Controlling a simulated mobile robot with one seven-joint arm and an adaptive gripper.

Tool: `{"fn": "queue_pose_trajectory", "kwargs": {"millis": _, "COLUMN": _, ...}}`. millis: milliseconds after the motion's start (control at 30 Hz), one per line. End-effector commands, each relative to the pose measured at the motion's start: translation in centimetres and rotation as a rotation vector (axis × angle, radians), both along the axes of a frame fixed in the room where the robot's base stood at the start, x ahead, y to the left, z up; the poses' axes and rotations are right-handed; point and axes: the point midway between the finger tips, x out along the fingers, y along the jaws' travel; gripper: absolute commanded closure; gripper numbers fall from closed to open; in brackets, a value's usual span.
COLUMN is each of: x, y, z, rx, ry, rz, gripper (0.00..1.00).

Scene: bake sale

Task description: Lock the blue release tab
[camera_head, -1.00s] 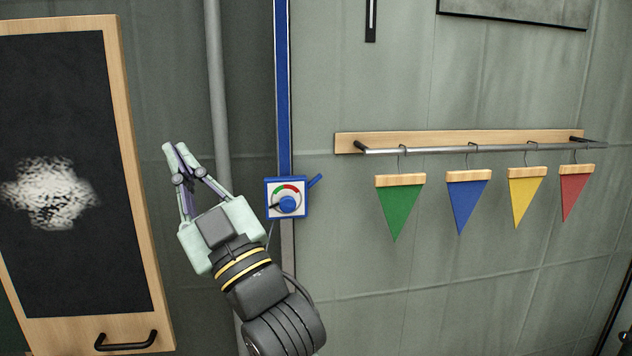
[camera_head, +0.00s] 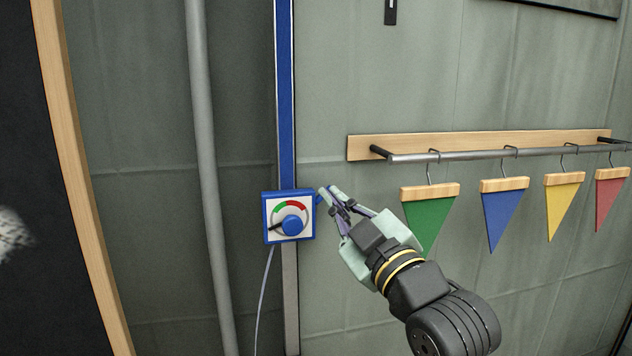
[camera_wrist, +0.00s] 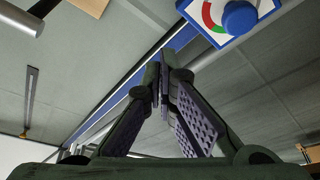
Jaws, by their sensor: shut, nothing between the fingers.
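The blue-edged box (camera_head: 308,236) is mounted on the blue and grey strip on the wall. It has a white dial face with a green and red arc and a blue knob (camera_head: 293,225). The blue release tab (camera_head: 319,198) is at its upper right edge, mostly hidden by my fingertips. My gripper (camera_head: 329,193) is shut and empty beside the box's right side, its tips at the tab; I cannot tell whether they touch it. The wrist view shows the closed fingers (camera_wrist: 163,78) and the box with its knob (camera_wrist: 239,17) at the top right; the tab cannot be made out there.
A wooden rail (camera_head: 480,143) with a metal bar stands out from the wall on the right. A green pennant (camera_head: 428,215) hangs close to my gripper, beside blue, yellow and red ones. A grey pipe (camera_head: 205,170) and a wood-framed blackboard (camera_head: 75,170) are left.

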Motion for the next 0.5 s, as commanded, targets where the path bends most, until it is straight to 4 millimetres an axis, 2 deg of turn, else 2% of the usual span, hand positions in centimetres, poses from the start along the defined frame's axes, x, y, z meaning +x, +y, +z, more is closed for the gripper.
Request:
{"fn": "queue_pose_trajectory", "kwargs": {"millis": 367, "x": 0.07, "y": 0.01, "z": 0.04, "rx": 0.0, "ry": 0.001, "rz": -0.001, "gripper": 1.0}}
{"fn": "queue_pose_trajectory", "kwargs": {"millis": 500, "x": 0.95, "y": 0.5, "z": 0.42, "rx": 0.0, "ry": 0.001, "rz": 0.002, "gripper": 1.0}}
